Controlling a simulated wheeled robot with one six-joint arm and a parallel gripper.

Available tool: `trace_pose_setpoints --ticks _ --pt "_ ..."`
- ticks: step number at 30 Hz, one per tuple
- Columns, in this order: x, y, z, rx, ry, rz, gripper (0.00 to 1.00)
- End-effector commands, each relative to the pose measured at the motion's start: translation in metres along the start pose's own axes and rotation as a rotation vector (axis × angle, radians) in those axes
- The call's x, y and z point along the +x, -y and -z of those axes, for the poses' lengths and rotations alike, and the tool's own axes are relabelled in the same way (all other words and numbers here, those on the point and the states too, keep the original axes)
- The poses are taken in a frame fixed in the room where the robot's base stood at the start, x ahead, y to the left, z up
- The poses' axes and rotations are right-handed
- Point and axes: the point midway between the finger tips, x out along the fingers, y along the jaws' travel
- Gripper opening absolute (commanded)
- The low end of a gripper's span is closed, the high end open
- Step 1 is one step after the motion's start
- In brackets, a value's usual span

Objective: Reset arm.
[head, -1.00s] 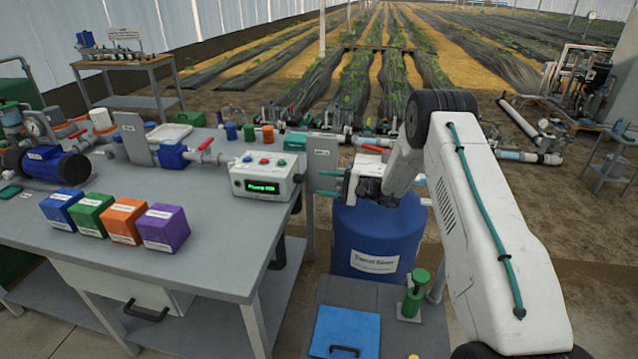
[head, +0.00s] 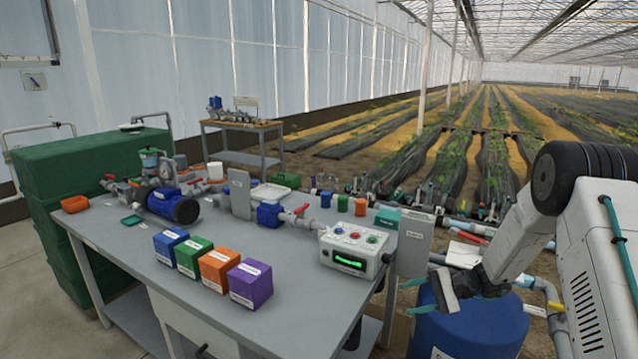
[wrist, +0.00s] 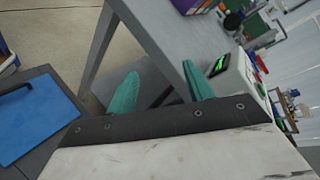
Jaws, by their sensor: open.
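My gripper (head: 418,296) is at the right of the head view, beyond the right end of the grey workbench (head: 110,225) and near the top of a blue drum (head: 480,330). Its two teal fingers stand apart with nothing between them. They also show apart in the wrist view (wrist: 160,87), pointing toward the bench's legs and edge. My white arm comes in from the right and hides part of the drum's surroundings. The white control box (head: 352,250) with a lit green display sits on the bench's right end, left of the gripper and apart from it.
Blue, green, orange and purple boxes (head: 250,283) stand in a row on the bench. A pump (head: 172,205), red-handled valves and pipes lie behind them. A grey upright plate (head: 412,245) stands close to the gripper. A blue lid (wrist: 40,118) shows in the wrist view.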

Motion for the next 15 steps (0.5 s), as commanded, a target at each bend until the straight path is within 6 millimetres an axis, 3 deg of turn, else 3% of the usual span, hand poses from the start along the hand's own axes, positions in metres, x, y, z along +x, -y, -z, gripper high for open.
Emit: trace_pose_setpoints --ticks 1,6,15 --pt "-0.002 0.005 -0.022 -0.006 0.012 -0.056 0.52" --pt "-0.01 0.006 -0.089 -0.02 0.037 -0.256 0.52" --pt "-0.035 -0.001 -0.198 -0.09 0.017 -0.573 0.52"
